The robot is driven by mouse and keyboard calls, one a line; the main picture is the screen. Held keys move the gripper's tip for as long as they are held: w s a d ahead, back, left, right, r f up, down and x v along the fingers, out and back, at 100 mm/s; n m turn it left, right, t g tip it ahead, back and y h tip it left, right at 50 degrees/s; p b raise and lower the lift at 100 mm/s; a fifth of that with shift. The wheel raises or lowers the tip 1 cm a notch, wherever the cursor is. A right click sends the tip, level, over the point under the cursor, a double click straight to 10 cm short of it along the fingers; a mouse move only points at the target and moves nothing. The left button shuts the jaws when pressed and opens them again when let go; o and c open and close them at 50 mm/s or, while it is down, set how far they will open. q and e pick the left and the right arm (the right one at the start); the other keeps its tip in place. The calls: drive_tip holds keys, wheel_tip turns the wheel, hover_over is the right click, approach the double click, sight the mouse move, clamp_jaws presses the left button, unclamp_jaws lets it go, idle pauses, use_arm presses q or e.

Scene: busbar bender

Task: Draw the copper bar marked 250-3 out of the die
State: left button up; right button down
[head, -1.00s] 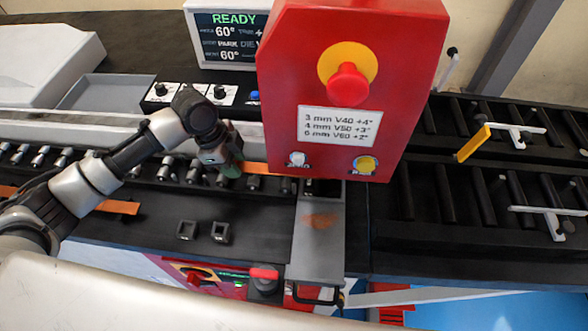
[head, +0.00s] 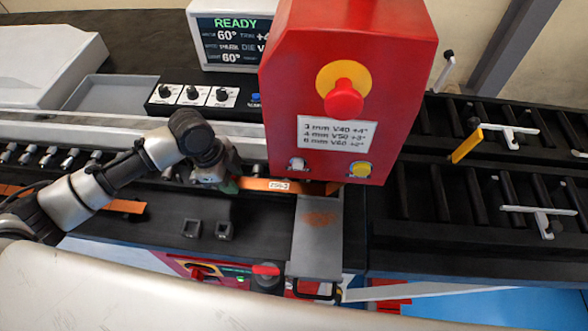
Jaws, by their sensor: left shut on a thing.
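The copper bar marked 250-3 (head: 274,186) is an orange strip with a small white label. It lies level between my left gripper and the foot of the red bender head (head: 350,60). Its right end is at the grey die area under the red head, and I cannot tell how far it reaches in. My left gripper (head: 234,184) is shut on the bar's left end, and its fingers are partly hidden by the wrist. My right gripper is not in view.
A screen (head: 234,40) reading READY stands behind. A grey plate with a handle (head: 318,238) juts forward below the head. Two small black square holders (head: 224,229) sit in front of my left arm. Roller racks (head: 445,195) with a yellow stop (head: 467,145) fill the right.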

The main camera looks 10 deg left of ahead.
use_arm(q)
drive_tip(key=shift+s+d+r+p, duration=0.15)
drive_tip(key=shift+s+p, duration=1.1)
drive_tip(key=shift+s, duration=1)
drive_tip(key=shift+s+d+p, duration=0.1)
drive_tip(key=shift+s+p, duration=1.1)
drive_tip(key=shift+s, duration=1)
drive_tip(key=shift+s+d, duration=0.1)
drive_tip(key=shift+s, duration=1.3)
drive_tip(key=shift+r, duration=2.45)
